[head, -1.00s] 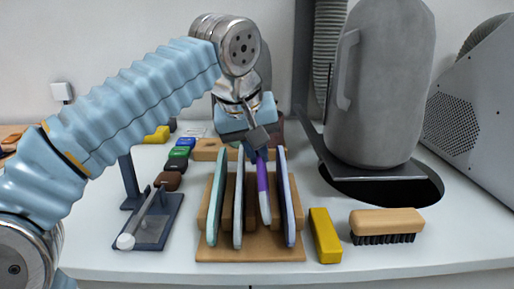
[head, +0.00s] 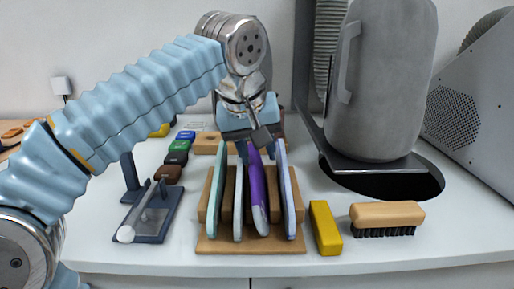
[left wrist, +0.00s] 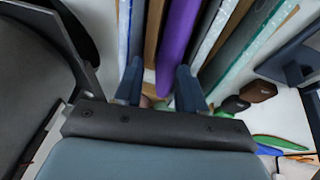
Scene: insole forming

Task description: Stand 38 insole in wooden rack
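The wooden rack (head: 222,246) stands at the front middle of the table and holds several insoles on edge. A purple insole (head: 256,190) stands in it, leaning slightly, between a pale insole (head: 238,210) on its left and a lavender insole (head: 287,195) on its right. A mint insole (head: 215,195) is at the far left of the rack. My left gripper (head: 257,150) is at the top far end of the purple insole. In the left wrist view its fingers (left wrist: 157,85) are apart, with the purple insole (left wrist: 178,40) between and beyond them. My right gripper is out of view. I cannot read any size marks.
A yellow block (head: 325,228) and a wooden brush (head: 387,217) lie right of the rack. A dark stand with a white-tipped rod (head: 150,215) is left. A grey machine (head: 385,80) stands behind right. Small coloured blocks (head: 177,152) line the back left.

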